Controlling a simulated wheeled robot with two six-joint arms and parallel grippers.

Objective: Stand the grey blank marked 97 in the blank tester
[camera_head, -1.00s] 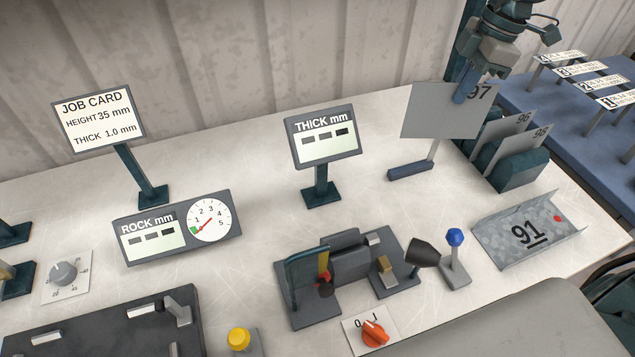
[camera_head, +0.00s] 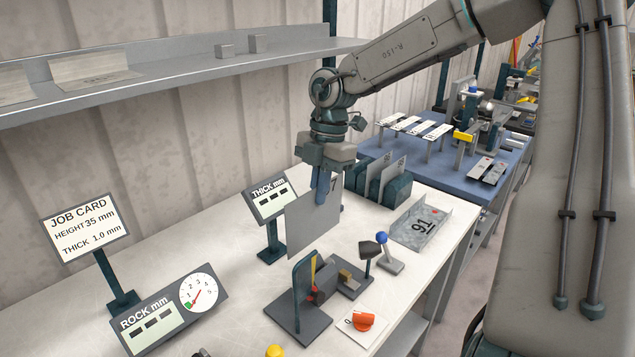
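My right gripper (camera_head: 322,190) is shut on the top edge of the grey blank marked 97 (camera_head: 310,225). The blank hangs upright in the air over the bench; only part of its number shows beside the finger. Its lower edge appears just behind the dark fixture (camera_head: 298,312), which looks like the blank tester, with an upright plate, a yellow strip and a red part. I cannot tell the gap between blank and fixture. The THICK mm display (camera_head: 268,194) stands left of the blank, its digits blank dashes. My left gripper is not in view.
Several other blanks stand in a dark rack (camera_head: 396,190) behind right. A blue-knobbed lever (camera_head: 388,252) and an orange switch (camera_head: 363,321) are near the fixture. A shelf (camera_head: 180,78) runs along the wall.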

